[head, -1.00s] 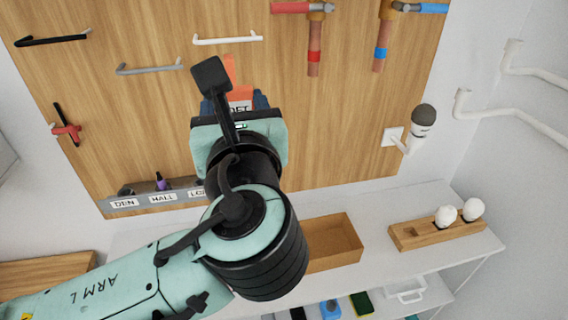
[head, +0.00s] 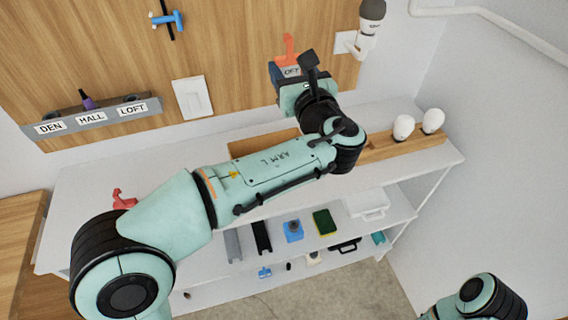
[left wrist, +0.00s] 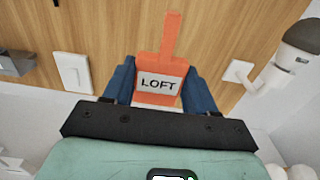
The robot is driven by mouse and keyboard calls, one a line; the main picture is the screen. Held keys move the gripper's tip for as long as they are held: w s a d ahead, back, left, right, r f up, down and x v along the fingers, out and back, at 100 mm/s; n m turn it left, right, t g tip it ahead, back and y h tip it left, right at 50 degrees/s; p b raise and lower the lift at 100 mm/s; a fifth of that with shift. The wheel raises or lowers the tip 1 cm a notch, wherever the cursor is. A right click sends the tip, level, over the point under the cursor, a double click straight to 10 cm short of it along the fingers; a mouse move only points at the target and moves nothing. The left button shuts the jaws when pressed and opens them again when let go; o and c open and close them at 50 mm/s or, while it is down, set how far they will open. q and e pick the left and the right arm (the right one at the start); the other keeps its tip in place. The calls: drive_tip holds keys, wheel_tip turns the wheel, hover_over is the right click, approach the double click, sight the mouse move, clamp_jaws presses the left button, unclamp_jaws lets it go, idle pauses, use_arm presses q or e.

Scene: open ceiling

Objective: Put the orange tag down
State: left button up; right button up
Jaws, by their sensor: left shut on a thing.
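The orange tag (head: 289,52) is held upright in my left gripper, its narrow strip pointing up. In the left wrist view the tag (left wrist: 168,35) carries a white label reading LOFT and sits between the two blue fingers of my left gripper (left wrist: 160,88), which is shut on it. The gripper is in front of the lower right of the wooden wall board (head: 235,50), above the white bench. The label is partly hidden by my wrist in the head view. Of my right arm only a link shows at the bottom right; its gripper is out of view.
A grey rack labelled DEN, HALL, LOFT (head: 92,118) is on the board's lower left. A white switch plate (head: 191,98) and a grey-topped wall fixture (head: 370,18) flank the gripper. A wooden tray (head: 262,143) and a wooden block with white bulbs (head: 400,147) stand on the bench (head: 100,180).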

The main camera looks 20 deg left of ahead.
use_arm(q)
wheel_tip(320, 180, down, 20)
drive_tip(key=b, duration=0.3)
drive_tip(key=shift+r+b, duration=0.25)
drive_tip(key=shift+b, duration=0.1)
drive_tip(key=shift+a, duration=0.1)
drive_tip(key=shift+f+b, duration=0.4)
drive_tip(key=shift+f, duration=0.25)
drive_tip(key=o, duration=1)
drive_tip(key=shift+o, duration=0.2)
